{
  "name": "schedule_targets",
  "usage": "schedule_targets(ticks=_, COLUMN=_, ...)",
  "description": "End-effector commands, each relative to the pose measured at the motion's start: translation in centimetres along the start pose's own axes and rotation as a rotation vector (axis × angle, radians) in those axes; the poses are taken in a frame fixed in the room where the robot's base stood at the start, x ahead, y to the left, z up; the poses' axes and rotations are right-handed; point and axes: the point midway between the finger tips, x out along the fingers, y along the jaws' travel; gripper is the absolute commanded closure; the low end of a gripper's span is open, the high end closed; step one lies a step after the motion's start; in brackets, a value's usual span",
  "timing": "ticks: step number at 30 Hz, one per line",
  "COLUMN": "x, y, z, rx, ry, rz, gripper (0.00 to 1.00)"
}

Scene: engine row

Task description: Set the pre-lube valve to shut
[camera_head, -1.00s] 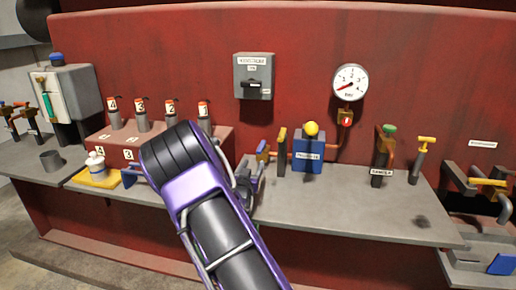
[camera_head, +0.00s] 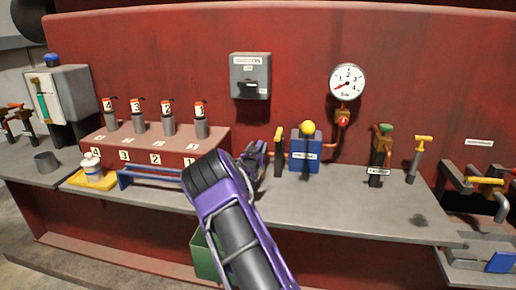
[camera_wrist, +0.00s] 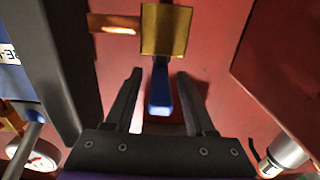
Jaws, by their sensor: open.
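The pre-lube valve, seen in the wrist view, has a square brass body (camera_wrist: 165,32) and a blue lever (camera_wrist: 160,92) pointing from it toward my gripper. My gripper (camera_wrist: 159,75) is open, with one dark finger on each side of the lever; I cannot tell whether either touches it. In the head view my gripper (camera_head: 254,157) is left of the blue box (camera_head: 305,152) with the yellow knob, and the valve is mostly hidden behind it.
A black post with a yellow top (camera_head: 279,150) stands close to the right of my gripper. A gauge (camera_head: 347,83) and a grey switch box (camera_head: 250,76) are on the red wall. A stepped red block (camera_head: 150,140) with numbered levers is to the left.

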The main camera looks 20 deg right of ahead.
Motion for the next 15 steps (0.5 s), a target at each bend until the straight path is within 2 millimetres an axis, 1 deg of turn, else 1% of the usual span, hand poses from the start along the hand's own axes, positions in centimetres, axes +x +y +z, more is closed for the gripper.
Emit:
schedule_targets(ticks=7, x=0.08, y=0.03, z=0.01, rx=0.0, ry=-0.001, rz=0.0, gripper=0.45)
schedule_targets(ticks=8, x=0.08, y=0.02, z=0.01, rx=0.0, ry=-0.001, rz=0.0, gripper=0.47)
schedule_targets(ticks=9, x=0.07, y=0.02, z=0.01, rx=0.0, ry=0.0, rz=0.0, gripper=0.54)
schedule_targets(ticks=11, x=0.07, y=0.02, z=0.02, rx=0.0, ry=0.0, rz=0.0, gripper=0.65)
schedule_targets(ticks=15, x=0.06, y=0.01, z=0.01, rx=0.0, ry=0.0, rz=0.0, gripper=0.9)
